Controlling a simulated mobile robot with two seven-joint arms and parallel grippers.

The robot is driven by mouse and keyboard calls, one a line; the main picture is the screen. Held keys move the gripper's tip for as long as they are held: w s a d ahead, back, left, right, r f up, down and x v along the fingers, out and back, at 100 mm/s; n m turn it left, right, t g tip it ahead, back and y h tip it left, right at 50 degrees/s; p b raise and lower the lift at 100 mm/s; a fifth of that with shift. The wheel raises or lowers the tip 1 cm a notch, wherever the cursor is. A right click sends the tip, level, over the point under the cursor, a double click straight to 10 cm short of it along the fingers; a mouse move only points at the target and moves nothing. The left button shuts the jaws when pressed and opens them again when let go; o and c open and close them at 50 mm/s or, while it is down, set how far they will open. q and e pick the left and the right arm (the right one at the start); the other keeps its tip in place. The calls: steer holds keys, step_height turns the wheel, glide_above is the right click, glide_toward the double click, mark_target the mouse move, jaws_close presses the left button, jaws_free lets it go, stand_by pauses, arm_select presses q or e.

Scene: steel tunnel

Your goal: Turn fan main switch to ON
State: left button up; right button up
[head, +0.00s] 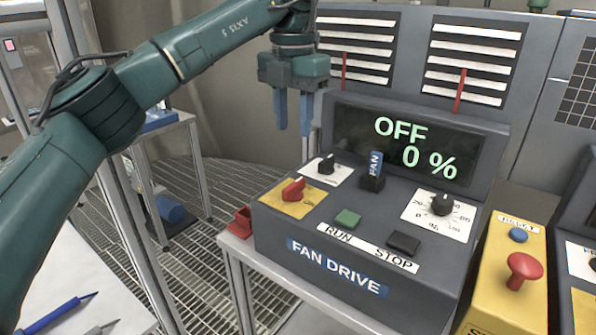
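The fan drive box (340,257) is a grey console labelled FAN DRIVE. A red rotary knob (293,188) sits on a yellow plate (302,207) at its left; it looks like the main switch, but its plate's lettering is too small to read. The display (405,145) shows OFF and 0 %. My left gripper (293,130) hangs fingers down above and behind the red knob. Its two blue fingers are apart with nothing between them, and it touches no control. My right gripper is out of view.
The box also carries a black knob (327,163), a blue FAN piece (375,167), a percent dial (442,204), a green RUN button (347,219) and a dark STOP button (404,242). A yellow box with a red mushroom button (523,268) stands at right.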

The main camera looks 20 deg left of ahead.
mark_target(294, 183)
arm_select(q)
step_height(294, 183, down, 12)
steer(key=shift+s+f+p, duration=0.1)
steer(key=shift+f+p, duration=0.05)
steer(key=shift+p, duration=0.35)
steer(key=shift+c, duration=0.4)
jaws_close()
